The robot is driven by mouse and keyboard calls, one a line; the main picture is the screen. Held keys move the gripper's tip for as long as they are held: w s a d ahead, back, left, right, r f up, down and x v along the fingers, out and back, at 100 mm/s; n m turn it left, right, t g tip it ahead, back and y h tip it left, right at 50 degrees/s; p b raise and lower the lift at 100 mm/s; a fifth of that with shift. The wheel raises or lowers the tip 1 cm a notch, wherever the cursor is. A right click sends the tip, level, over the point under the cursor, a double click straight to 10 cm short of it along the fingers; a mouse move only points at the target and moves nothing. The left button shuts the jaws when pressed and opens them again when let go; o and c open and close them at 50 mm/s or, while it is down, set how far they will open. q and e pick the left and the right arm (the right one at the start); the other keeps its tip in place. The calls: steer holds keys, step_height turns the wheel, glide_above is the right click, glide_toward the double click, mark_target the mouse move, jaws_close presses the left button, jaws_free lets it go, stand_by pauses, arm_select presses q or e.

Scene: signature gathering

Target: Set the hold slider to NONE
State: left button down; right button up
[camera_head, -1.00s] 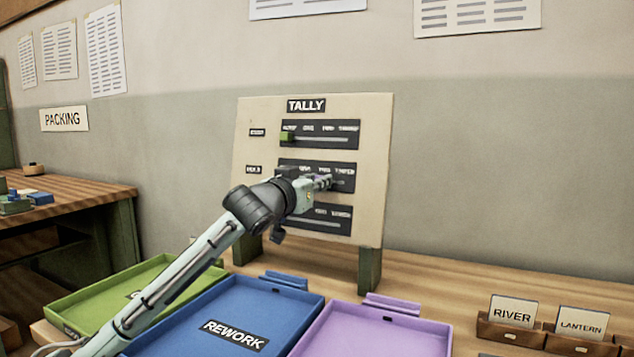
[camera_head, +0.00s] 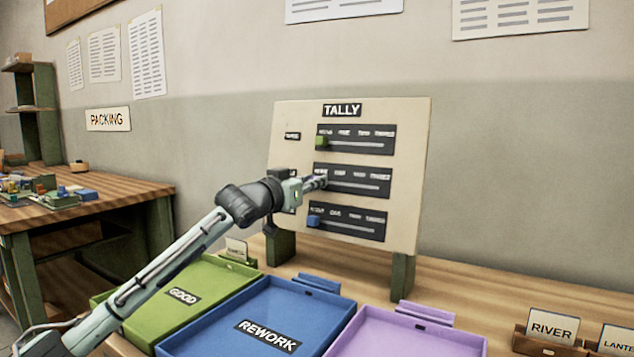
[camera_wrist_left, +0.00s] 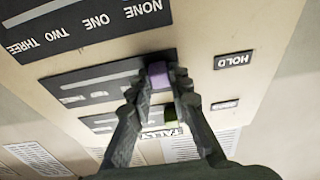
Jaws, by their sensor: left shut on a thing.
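The TALLY board (camera_head: 418,140) stands upright on the bench and carries three dark slider strips. The hold slider is the middle strip (camera_head: 365,184); its HOLD label (camera_wrist_left: 233,61) shows in the left wrist view. Its purple knob (camera_wrist_left: 157,74) is at the NONE end of the slot, on the HOLD label side. My left gripper (camera_head: 318,183) is at the left end of this strip, shut on the purple knob. In the left wrist view its fingers (camera_wrist_left: 160,88) flank the knob. In the head view the gripper hides the knob. My right gripper is not in view.
A green knob (camera_head: 321,143) sits at the left end of the top strip, a blue knob (camera_head: 313,221) at the left end of the bottom one. Green (camera_head: 215,272), blue (camera_head: 335,312) and purple (camera_head: 400,338) trays lie below the board. Card holders (camera_head: 540,346) stand at right.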

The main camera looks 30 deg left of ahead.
arm_select(q)
steer(key=c, duration=1.4)
jaws_free()
steer(key=shift+a, duration=0.35)
steer(key=shift+d, duration=0.1)
steer(key=s, duration=1.2)
steer(key=shift+d, duration=0.35)
steer(key=shift+s, duration=0.1)
